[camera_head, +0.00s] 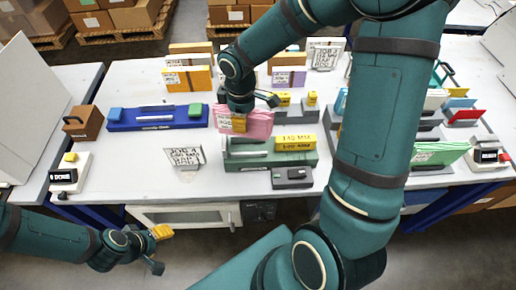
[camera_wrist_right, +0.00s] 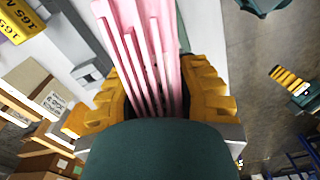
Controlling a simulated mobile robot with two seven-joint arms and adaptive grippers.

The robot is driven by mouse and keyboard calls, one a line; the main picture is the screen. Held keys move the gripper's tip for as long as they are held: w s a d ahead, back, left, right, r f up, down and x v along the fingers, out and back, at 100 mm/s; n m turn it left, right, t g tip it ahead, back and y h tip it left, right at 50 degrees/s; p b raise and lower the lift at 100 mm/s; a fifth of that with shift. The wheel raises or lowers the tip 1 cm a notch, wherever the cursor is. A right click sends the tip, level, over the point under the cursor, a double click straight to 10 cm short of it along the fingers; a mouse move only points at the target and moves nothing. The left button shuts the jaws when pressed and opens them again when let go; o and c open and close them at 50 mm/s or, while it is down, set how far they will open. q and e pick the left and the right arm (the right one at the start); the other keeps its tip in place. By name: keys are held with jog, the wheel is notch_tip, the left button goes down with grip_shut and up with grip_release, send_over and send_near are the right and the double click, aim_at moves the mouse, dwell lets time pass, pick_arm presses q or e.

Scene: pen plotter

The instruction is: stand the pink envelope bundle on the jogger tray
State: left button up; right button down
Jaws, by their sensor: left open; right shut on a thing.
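My right gripper (camera_head: 240,107) is shut on the pink bundle from above. In the right wrist view, several pink envelopes (camera_wrist_right: 150,45) stand between its yellow finger pads. I cannot tell whether the bundle's lower edge touches anything. A long blue tray (camera_head: 185,124) with a block at each end lies to the left. No readable label tells which tray is the jogger tray. My left gripper (camera_head: 158,250) is open and empty, in front of the table.
A printed card stand (camera_head: 185,157) is front left. Orange (camera_head: 188,79) and purple (camera_head: 290,78) bundles stand behind. My right arm hides part of the table.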

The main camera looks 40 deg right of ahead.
jog(key=shift+s+d+r+n, duration=0.15)
jog(key=shift+d+n, duration=0.95)
jog(key=shift+n, duration=0.1)
jog(key=b, duration=0.3)
send_over(251, 149)
notch_tip(251, 149, down, 10)
jog(key=shift+f, duration=0.1)
jog(key=shift+s, duration=0.1)
jog(key=shift+f, duration=0.2)
jog(key=c, duration=0.8)
grip_release()
